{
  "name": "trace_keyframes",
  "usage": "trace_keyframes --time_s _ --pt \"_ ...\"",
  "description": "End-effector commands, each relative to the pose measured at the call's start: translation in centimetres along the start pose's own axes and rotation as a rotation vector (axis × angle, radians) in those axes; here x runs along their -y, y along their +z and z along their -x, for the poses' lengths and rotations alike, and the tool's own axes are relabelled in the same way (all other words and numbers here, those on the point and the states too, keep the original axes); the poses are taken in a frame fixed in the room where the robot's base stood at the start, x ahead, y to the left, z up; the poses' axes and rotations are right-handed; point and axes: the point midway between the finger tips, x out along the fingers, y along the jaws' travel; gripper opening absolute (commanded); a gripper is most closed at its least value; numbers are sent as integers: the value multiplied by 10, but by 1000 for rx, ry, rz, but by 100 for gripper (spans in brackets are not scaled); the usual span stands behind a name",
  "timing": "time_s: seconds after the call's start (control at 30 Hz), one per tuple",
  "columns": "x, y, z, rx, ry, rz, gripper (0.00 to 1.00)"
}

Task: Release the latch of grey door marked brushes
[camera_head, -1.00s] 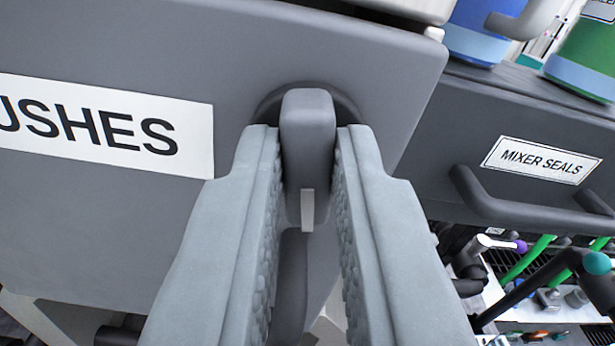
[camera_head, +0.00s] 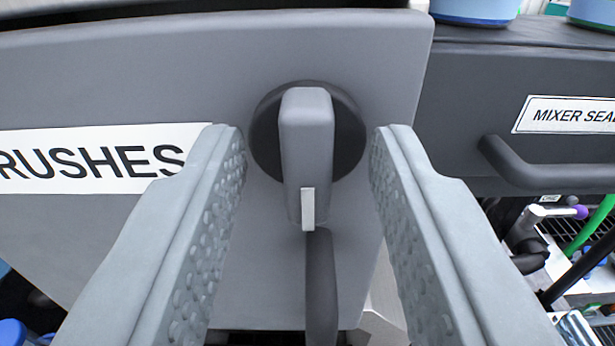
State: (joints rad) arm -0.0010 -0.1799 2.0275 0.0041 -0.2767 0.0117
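The grey door (camera_head: 130,85) fills the left and middle of the view, with a white label (camera_head: 92,157) of which "RUSHES" is readable. Its latch (camera_head: 306,140) is a grey upright knob on a dark round base near the door's right edge, with a small pale mark at its lower end. My gripper (camera_head: 308,140) is open, with one finger on each side of the latch and a clear gap to it on both sides. The fingers cover part of the label's right end. A dark grey vertical bar (camera_head: 321,285) shows below the latch.
Right of the door is a dark drawer (camera_head: 470,110) with a bar handle (camera_head: 535,172) and a label reading "MIXER SEA". Blue (camera_head: 475,10) and green (camera_head: 592,12) containers stand on top. Below the drawer are black, green and purple-tipped tools.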

Motion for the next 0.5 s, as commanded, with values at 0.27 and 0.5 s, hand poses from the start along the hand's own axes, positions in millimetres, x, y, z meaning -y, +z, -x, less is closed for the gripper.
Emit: trace_keyframes --time_s 0.27,0.5 --pt "0 -1 12 -1 0 0 35" --pt "0 -1 47 -2 0 0 35"
